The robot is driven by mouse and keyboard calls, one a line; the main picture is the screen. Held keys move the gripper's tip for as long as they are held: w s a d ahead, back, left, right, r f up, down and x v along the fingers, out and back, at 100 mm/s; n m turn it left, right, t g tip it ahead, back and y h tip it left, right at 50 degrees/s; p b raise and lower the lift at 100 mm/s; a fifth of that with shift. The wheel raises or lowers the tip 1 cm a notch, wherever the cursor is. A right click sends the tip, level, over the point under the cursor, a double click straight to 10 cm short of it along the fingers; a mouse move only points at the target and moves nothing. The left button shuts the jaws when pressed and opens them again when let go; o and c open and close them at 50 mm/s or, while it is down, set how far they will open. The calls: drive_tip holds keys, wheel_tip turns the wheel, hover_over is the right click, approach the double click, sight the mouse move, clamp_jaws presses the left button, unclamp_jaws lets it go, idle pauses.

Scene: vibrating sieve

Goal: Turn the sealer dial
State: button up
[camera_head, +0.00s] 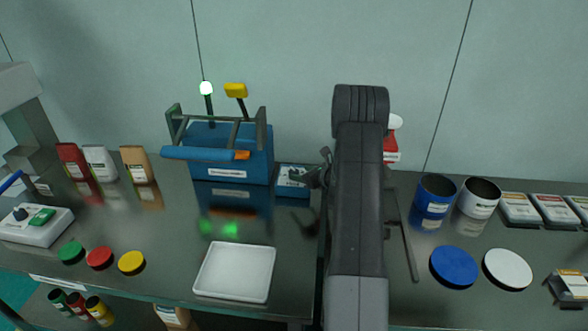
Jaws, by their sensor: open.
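A blue machine (226,167) with a label, a grey frame, a blue front bar and an orange piece stands at the back centre; it may be the sealer. At the far left, a white unit (36,231) carries a black knob (20,213) and a green part. I cannot tell which part is the sealer dial.
A white tray (207,286) lies at the front centre; green, red and yellow lids (131,262) lie to its left. My arm hides the middle. Blue (434,199) and white cans, two large lids (454,266) and several packs stand at right.

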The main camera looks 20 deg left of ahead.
sight(295, 172)
drive_tip(key=shift+p+x, duration=0.6)
drive_tip(key=shift+x, duration=2.1)
drive_tip(key=shift+f, duration=0.1)
drive_tip(key=c, duration=1)
